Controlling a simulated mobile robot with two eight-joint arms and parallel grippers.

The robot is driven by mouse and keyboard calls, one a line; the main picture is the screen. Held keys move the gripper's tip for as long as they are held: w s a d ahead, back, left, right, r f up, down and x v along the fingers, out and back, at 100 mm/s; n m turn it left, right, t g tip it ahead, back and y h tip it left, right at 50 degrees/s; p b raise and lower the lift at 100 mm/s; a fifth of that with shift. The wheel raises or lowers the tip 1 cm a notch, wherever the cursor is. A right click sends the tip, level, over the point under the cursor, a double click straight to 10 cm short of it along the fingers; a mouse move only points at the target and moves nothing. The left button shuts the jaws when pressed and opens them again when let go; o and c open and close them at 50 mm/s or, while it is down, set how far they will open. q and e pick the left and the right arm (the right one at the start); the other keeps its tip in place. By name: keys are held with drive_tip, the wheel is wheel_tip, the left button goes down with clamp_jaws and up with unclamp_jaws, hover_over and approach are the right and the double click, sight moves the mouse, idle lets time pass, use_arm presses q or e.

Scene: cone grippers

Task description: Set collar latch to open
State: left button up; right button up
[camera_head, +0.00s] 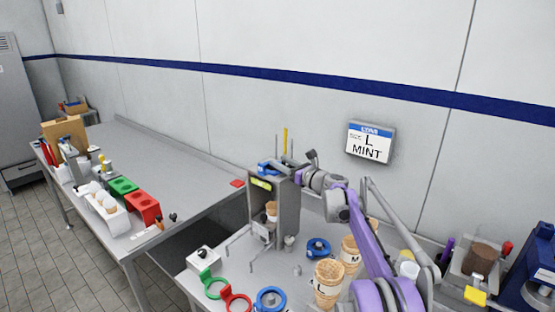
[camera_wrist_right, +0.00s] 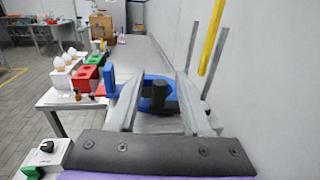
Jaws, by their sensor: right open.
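A blue collar part (camera_head: 268,168) sits on top of a grey upright stand (camera_head: 288,205). In the right wrist view it is a blue piece with a black knob (camera_wrist_right: 160,95), and a blue upright tab (camera_wrist_right: 109,80) stands to its left. I take this to be the collar latch; its setting cannot be told. My right gripper (camera_head: 287,166) is at the top of the stand. In the wrist view its two grey fingers (camera_wrist_right: 158,82) are open, spread to either side of the blue piece and knob. Contact cannot be made out. My left gripper is not in view.
A waffle cone (camera_head: 271,210) is inside the stand. Larger cones (camera_head: 328,283), blue, green and red rings (camera_head: 235,300) lie on the front table. A yellow rod (camera_wrist_right: 211,38) and grey rods rise close to the gripper. The wall with a MINT sign (camera_head: 370,142) is behind.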

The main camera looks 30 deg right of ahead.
drive_tip(key=shift+x, duration=1)
clamp_jaws()
